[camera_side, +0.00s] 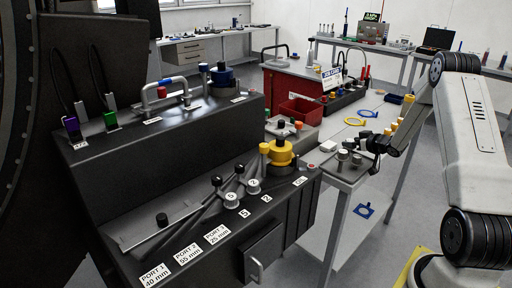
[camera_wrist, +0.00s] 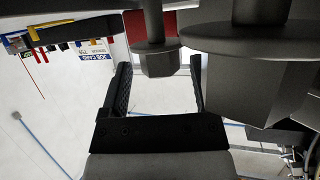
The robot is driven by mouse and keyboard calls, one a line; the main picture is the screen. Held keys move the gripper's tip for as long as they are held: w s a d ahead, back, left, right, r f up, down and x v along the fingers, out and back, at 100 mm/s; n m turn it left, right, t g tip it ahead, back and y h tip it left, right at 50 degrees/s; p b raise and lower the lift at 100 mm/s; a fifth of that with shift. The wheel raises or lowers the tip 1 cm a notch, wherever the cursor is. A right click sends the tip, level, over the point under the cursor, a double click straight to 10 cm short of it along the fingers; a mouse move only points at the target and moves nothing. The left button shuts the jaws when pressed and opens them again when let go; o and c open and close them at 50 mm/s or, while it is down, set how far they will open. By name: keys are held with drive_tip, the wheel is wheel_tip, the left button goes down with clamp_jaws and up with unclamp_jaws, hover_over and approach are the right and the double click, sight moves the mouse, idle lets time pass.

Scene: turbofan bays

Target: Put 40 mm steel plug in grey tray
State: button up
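Several steel plugs (camera_side: 343,156) stand close together on a grey base on the bench, just left of my gripper (camera_side: 374,146). In the wrist view, which is upside down, my gripper (camera_wrist: 160,88) is open. A smaller flanged steel plug (camera_wrist: 158,60) shows between its fingers, with gaps on both sides. A larger steel plug (camera_wrist: 250,75) is close on the right. I cannot tell from size which plug is 40 mm. A grey tray (camera_side: 309,134) with dark and orange-topped pieces appears to lie behind the black housing; its interior is partly hidden.
The black housing (camera_side: 205,240) carries port labels, black-knobbed levers and a yellow flanged part (camera_side: 281,153). A red bin (camera_side: 298,110) and a job card (camera_side: 332,78) stand behind the tray. Yellow and blue rings (camera_side: 368,113) lie on the bench.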

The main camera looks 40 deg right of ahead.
sight(343, 151)
drive_tip(key=shift+r, duration=0.15)
drive_tip(key=shift+s, duration=0.15)
drive_tip(key=shift+v, duration=3.65)
